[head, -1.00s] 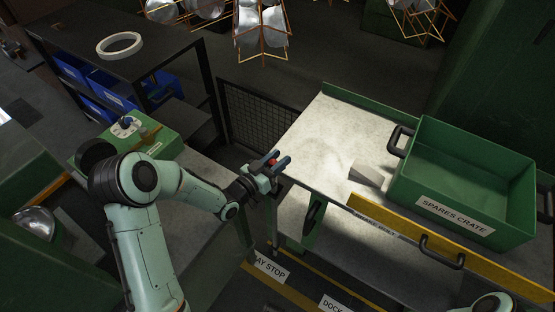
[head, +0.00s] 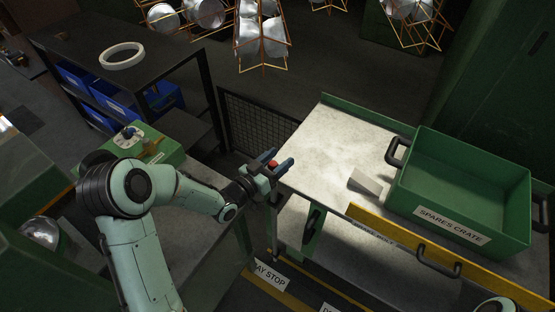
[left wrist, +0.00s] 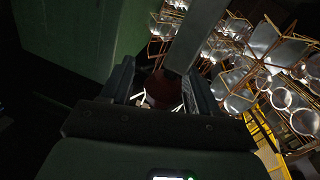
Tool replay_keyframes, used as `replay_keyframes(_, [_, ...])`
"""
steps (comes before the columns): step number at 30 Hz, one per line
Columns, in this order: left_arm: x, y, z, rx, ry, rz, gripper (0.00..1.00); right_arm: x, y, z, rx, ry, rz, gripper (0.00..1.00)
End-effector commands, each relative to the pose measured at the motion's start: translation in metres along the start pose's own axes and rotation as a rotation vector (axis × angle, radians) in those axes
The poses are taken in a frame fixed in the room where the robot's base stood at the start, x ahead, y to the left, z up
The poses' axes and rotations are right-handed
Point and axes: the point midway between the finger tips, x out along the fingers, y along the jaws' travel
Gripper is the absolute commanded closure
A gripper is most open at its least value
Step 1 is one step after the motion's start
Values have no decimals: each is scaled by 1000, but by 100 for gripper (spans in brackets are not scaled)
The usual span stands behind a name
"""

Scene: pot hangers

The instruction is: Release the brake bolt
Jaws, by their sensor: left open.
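My left gripper (head: 279,160) is open at the near left corner of the pale-topped trolley (head: 330,140). A red knob (head: 273,164), which looks like the brake bolt's end, shows between its blue-grey fingers. In the left wrist view the dark red knob (left wrist: 163,89) sits between the two open fingers (left wrist: 160,88), with a grey bar (left wrist: 196,34) rising beyond it. Whether a finger touches the knob cannot be told. The bolt's shaft is hidden. My right gripper is out of view.
A green spares crate (head: 450,222) and a grey wedge (head: 368,182) stand on the trolley, with a yellow rail (head: 480,270) along its front. A black mesh panel (head: 255,125) stands behind the gripper. Pot hangers (head: 262,35) hang at the back.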

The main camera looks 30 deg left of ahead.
Motion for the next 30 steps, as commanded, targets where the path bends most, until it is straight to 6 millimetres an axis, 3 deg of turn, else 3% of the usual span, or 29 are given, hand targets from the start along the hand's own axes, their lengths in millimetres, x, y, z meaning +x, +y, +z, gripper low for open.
replay_keyframes(5, [-18, -1, 1, 3, -4, -3, 40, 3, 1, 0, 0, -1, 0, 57])
replay_keyframes(18, [-110, 0, 0, 1, 0, -4, 40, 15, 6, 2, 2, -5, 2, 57])
replay_keyframes(24, [-130, 0, 0, 2, 2, -1, 40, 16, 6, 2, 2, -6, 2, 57])
replay_keyframes(30, [-134, 0, -1, 1, 3, 0, 40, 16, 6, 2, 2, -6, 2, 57])
